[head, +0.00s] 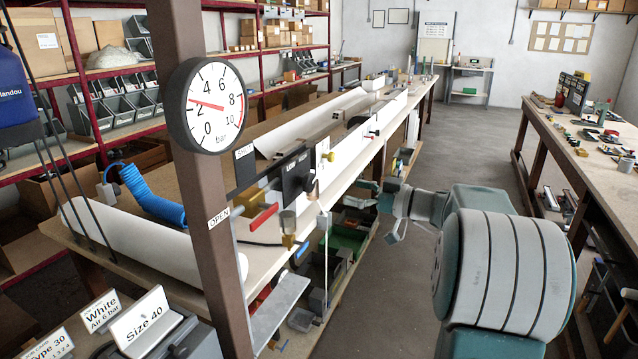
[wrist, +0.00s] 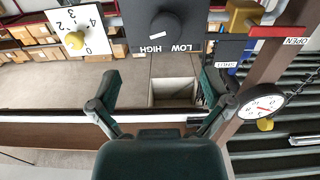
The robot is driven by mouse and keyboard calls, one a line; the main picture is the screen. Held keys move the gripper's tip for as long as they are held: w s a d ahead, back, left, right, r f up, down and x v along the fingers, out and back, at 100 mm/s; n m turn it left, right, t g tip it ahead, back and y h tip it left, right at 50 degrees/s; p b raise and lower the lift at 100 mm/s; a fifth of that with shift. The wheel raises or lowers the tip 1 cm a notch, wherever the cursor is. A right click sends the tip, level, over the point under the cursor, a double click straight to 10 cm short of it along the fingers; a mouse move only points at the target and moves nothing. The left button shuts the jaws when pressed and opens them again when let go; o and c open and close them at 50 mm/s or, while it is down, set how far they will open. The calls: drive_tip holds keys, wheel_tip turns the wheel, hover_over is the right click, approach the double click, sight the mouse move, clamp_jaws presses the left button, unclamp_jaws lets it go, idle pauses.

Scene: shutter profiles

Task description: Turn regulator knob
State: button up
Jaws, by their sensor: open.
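The black knob (wrist: 166,27) sits on a black plate (wrist: 207,8) marked LOW and HIGH; a white line shows on its face. In the head view the same knob (head: 308,182) sticks out from its plate (head: 290,172) above the bench edge. My gripper (wrist: 160,90) is open and empty, its fingers spread below the knob in the wrist view and apart from it. In the head view my gripper (head: 384,210) is to the right of the knob, partly hidden by my arm. The round gauge (head: 207,105) has its red needle between 2 and 4 bar.
A yellow knob (wrist: 75,40) on a white numbered plate is beside the black plate. A red lever (head: 264,218) and a brown post (head: 205,215) stand nearby. The long bench (head: 262,262) holds white profiles. The aisle floor (head: 465,150) is clear.

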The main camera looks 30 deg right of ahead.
sight(313, 184)
drive_tip(key=w+a, duration=0.2)
drive_tip(key=a, duration=0.1)
drive_tip(key=w+a, duration=0.1)
drive_tip(key=a, duration=0.1)
drive_tip(key=shift+w+a, duration=0.1)
drive_tip(key=shift+w, duration=0.3)
drive_tip(key=shift+w+a, duration=0.15)
drive_tip(key=shift+w, duration=0.85)
drive_tip(key=shift+w+a, duration=0.15)
drive_tip(key=shift+w, duration=0.8)
drive_tip(key=shift+a, duration=0.8)
drive_tip(key=c, duration=1)
drive_tip(key=shift+d, duration=0.35)
drive_tip(key=shift+c, duration=0.7)
